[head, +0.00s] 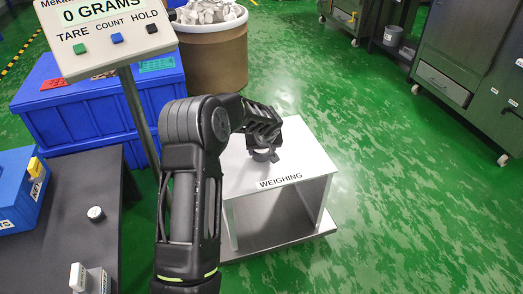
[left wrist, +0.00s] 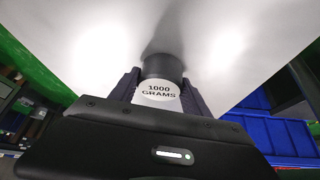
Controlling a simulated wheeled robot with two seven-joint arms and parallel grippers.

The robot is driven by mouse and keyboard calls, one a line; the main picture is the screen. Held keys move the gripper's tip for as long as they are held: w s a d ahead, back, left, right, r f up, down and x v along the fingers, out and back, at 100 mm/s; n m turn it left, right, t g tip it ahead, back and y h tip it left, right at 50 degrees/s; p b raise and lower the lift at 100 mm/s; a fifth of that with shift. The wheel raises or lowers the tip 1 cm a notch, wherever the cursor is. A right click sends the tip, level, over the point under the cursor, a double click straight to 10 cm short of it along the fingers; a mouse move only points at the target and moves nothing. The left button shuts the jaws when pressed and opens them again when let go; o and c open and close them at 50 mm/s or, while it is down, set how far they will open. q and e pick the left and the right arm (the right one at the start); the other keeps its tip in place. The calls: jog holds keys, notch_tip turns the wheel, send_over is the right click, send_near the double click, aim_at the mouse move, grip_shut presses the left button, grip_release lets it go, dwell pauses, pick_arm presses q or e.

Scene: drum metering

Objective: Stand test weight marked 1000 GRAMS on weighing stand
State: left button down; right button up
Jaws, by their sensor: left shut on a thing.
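The test weight marked 1000 GRAMS (left wrist: 159,91) shows in the left wrist view as a white labelled top on a dark cylinder, between the two fingers of my left gripper (left wrist: 160,82). The gripper is shut on it. The weight is mostly hidden there by the arm. I cannot tell whether its base touches the stand top. My right gripper is in neither view.
The scale display (head: 104,22) on a post reads 0 GRAMS. A dark bench (head: 70,222) at left holds small white pieces and a blue box (head: 20,191). A blue crate (head: 95,112) and a brown drum (head: 214,58) stand behind.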

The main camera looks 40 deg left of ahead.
pick_arm(q)
jog(key=shift+w, duration=0.1)
jog(key=c, duration=0.5)
grip_release()
jog(key=shift+f, duration=0.1)
jog(key=shift+r, duration=0.35)
jog(key=p+v, duration=0.2)
jog(key=v, duration=0.9)
jog(key=shift+s+d+r, duration=0.15)
jog(key=shift+s+r, duration=0.05)
jog(key=shift+s, duration=0.1)
